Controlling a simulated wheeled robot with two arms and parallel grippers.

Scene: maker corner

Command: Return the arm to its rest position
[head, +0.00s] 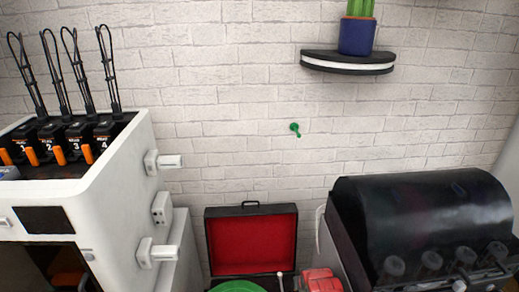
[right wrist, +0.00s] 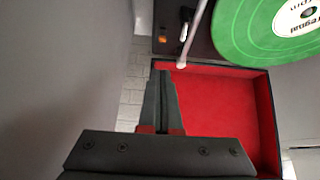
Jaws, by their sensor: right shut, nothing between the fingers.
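My right gripper (right wrist: 162,75) shows in the right wrist view, its two dark fingers shut together with nothing between them. It is in front of the red-lined case (right wrist: 225,105) of a record player, with the fingertips near the case's edge. I cannot tell whether they touch it. A green record (right wrist: 262,28) lies on the player, with the pale tone arm (right wrist: 190,35) beside it. In the head view neither gripper shows. The open case lid (head: 251,243) and part of the green record (head: 237,287) stand at the bottom middle there.
A white machine (head: 112,190) with several numbered black units on top stands at left. A black domed machine (head: 420,220) with knobs stands at right, near a red object (head: 321,280). A wall shelf (head: 347,63) holds a blue pot (head: 357,36). A green hook (head: 295,128) is on the brick wall.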

